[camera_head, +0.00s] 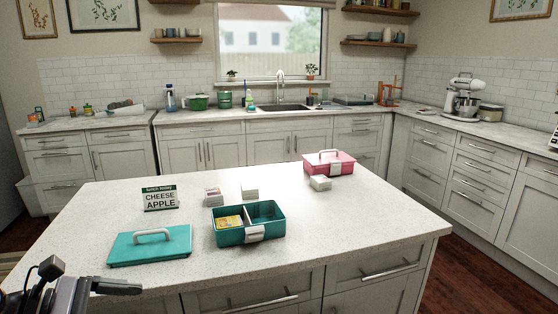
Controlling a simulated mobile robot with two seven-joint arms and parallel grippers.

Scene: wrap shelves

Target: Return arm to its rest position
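My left gripper (72,287) shows at the bottom left corner, low in front of the island, apart from the teal lid; its finger opening cannot be made out. My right gripper is not in view. On the island, an open teal lunchbox (262,237) has a divider and a yellow item (230,222) in its left compartment. Its right compartment looks empty. The teal lid (150,246) with a grey handle lies flat to the left. A closed pink lunchbox (333,166) stands at the far right.
A sign (160,198) reading "LUNCH TODAY CHEESE APPLE" stands behind the lid. Small pale stacks (212,196), (249,192) and a pale box (320,183) sit farther back. The right front of the island top (370,220) is clear. Counters line the back wall.

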